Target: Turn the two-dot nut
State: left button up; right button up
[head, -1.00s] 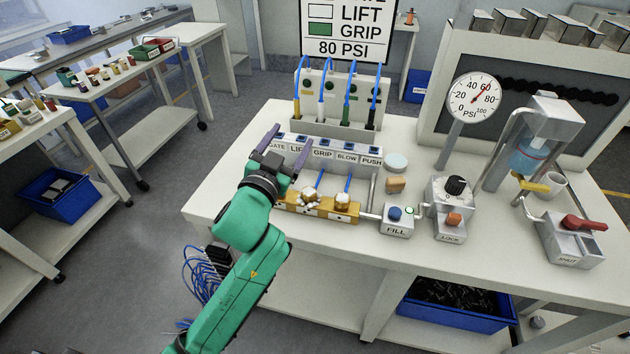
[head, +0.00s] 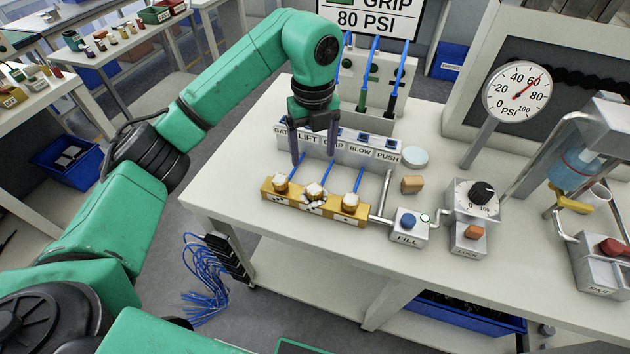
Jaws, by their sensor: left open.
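A yellow manifold block (head: 331,213) lies on the white bench, with three pale nuts in a row on top and a blue tube at each. The middle nut (head: 314,190) has several small white knobs around it. The left nut (head: 281,184) and right nut (head: 350,202) flank it. Dark dots mark the block's front, but they are too small to count surely. My left gripper (head: 313,160) is open and empty, its two dark fingers pointing down above and behind the left and middle nuts, apart from them. My right gripper is not in view.
A labelled row of ports (head: 367,146) stands just behind the block. The bench left of the block is clear.

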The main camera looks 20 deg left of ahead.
aim_at(314, 189)
pick_arm(q)
notch_tip(314, 189, down, 11)
jog(key=p, duration=0.3)
jog(key=shift+w+f, duration=0.1)
jog(key=shift+f, duration=0.25)
grip_shut()
